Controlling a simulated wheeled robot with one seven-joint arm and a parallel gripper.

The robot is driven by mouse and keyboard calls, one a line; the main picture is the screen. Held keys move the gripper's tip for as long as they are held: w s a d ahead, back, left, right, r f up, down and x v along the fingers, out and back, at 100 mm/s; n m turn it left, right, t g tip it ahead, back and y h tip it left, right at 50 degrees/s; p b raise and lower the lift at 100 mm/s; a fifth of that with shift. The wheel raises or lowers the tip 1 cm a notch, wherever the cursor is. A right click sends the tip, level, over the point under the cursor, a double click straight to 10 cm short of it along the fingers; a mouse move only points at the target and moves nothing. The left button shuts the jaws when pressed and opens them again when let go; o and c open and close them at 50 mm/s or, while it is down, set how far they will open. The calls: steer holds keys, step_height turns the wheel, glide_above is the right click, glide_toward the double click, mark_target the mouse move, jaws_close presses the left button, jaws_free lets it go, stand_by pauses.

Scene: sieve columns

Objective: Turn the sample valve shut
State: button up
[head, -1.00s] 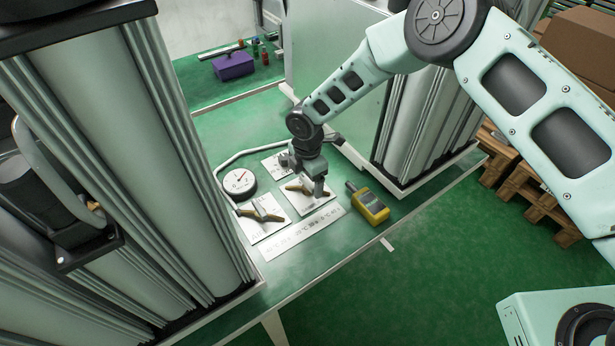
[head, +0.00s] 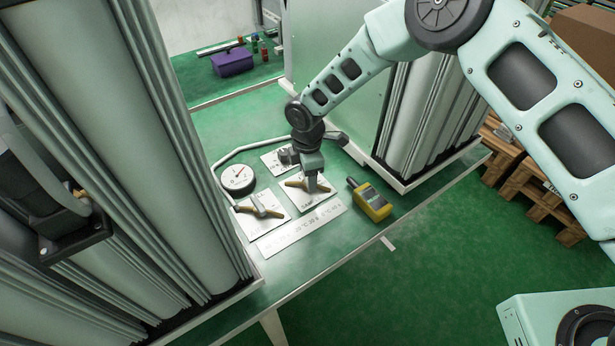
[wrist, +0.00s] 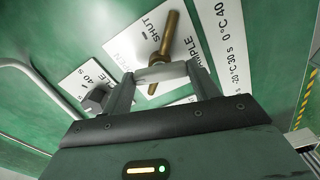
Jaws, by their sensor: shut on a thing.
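The sample valve is a white plate (head: 318,200) with a brass bar handle (head: 295,184), on the green bench. My gripper (head: 311,185) points down over it, shut on the handle. In the wrist view the brass handle (wrist: 167,45) rises between my two fingers (wrist: 162,76). Its far end lies beside the word SHUT on the plate (wrist: 130,52), and OPEN is printed further left. My fingers hide part of the handle and its hub.
A second plate with a brass handle (head: 258,207) sits close on the left, with a round gauge (head: 237,179) behind it. A yellow handheld device (head: 372,204) lies close on the right. Tall columns flank both sides. A purple box (head: 233,62) stands at the back.

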steer(key=m+b, duration=0.2)
steer(key=m, duration=0.1)
steer(key=shift+f+m, duration=0.1)
steer(key=shift+m, duration=0.2)
steer(key=m+b, duration=0.2)
steer(key=m, duration=0.1)
steer(key=shift+m, duration=0.4)
steer(key=m+b, duration=0.1)
steer(key=m, duration=0.2)
steer(key=shift+m, duration=0.3)
steer(key=shift+m+b, duration=0.55)
steer(key=shift+m, duration=1.15)
steer(key=o, duration=1)
step_height(320, 180, up, 18)
steer(key=shift+f+b, duration=0.15)
steer(key=shift+b, duration=0.7)
